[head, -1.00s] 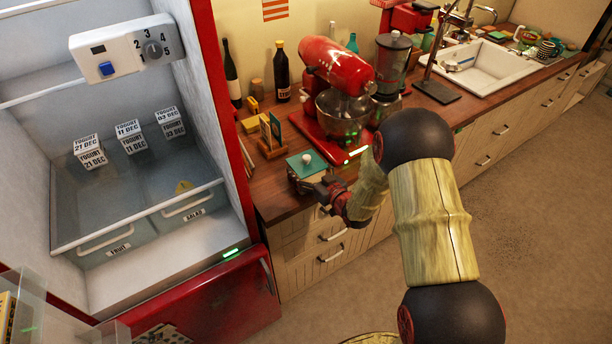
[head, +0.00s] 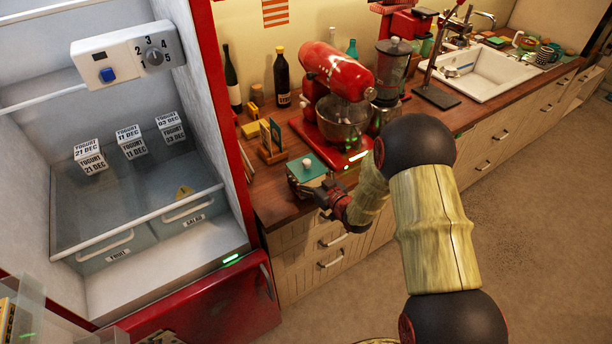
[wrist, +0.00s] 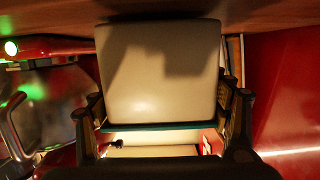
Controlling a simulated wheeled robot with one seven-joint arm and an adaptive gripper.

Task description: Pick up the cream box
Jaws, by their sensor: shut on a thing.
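The cream box (head: 308,174) sits at the counter's front edge, left of the red mixer in the head view. It has a dark green lid with a small pale knob. My gripper (head: 322,192) reaches it from the front right and covers part of its front. In the wrist view, the smooth cream side of the box (wrist: 160,72) fills the middle, with the lid's teal edge below it. My gripper's fingers (wrist: 160,118) stand on both sides of the box, shut on it. I cannot tell whether the box is clear of the counter.
A card holder (head: 270,143) stands behind the box. The red stand mixer (head: 340,85) and its bowl are to the right. Bottles (head: 281,78) stand at the back. The open fridge (head: 232,120) with its red side is close on the left. Drawers (head: 328,250) lie below.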

